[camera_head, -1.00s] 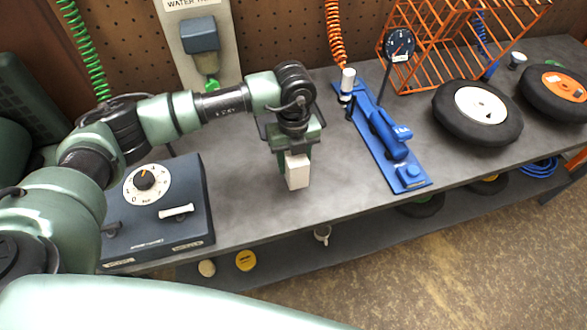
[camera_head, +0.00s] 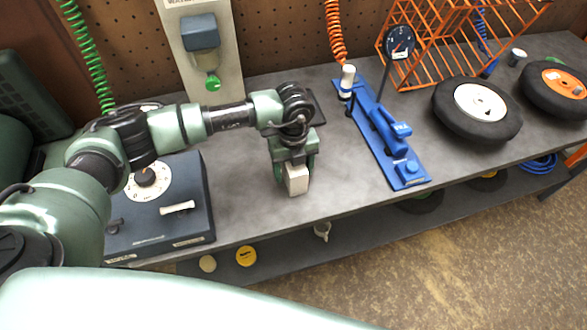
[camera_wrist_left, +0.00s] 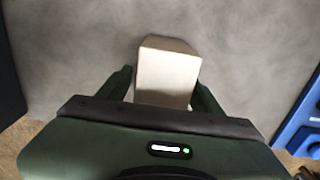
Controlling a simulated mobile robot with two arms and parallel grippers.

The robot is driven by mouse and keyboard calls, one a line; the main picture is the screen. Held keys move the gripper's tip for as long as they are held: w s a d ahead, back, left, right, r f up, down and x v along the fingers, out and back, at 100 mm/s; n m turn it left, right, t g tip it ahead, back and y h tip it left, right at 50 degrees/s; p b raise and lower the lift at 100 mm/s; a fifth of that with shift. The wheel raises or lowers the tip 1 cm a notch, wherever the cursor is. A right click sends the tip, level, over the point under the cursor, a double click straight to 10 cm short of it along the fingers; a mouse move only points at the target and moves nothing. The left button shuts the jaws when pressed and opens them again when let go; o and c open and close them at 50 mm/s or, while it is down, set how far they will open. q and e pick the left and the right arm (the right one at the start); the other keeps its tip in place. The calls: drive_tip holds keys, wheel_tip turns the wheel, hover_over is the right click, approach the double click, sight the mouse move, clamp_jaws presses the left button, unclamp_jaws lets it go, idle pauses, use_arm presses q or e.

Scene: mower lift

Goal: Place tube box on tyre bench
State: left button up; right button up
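The tube box is a small cream-white box (camera_head: 297,180), seen below my left gripper in the head view. My left gripper (camera_head: 294,168) points down with a finger on each side of the box and appears shut on it. In the left wrist view the box (camera_wrist_left: 167,78) fills the space between the green fingers (camera_wrist_left: 164,90). The tyre bench (camera_head: 345,190) is a long grey bench; the box is over its bare front part, left of the middle. I cannot tell whether its underside touches the top. My right gripper is out of view.
A blue tool (camera_head: 390,135) with a gauge lies right of the box. A dark control box (camera_head: 160,215) with a dial stands left. Two wheels (camera_head: 477,108) and an orange cage (camera_head: 440,50) occupy the right and back. Bare bench surrounds the box.

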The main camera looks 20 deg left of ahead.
use_arm(q)
drive_tip(key=shift+r, duration=0.2)
wheel_tip(320, 180, up, 12)
drive_tip(key=shift+b, duration=1.05)
drive_tip(key=shift+s+f, duration=0.1)
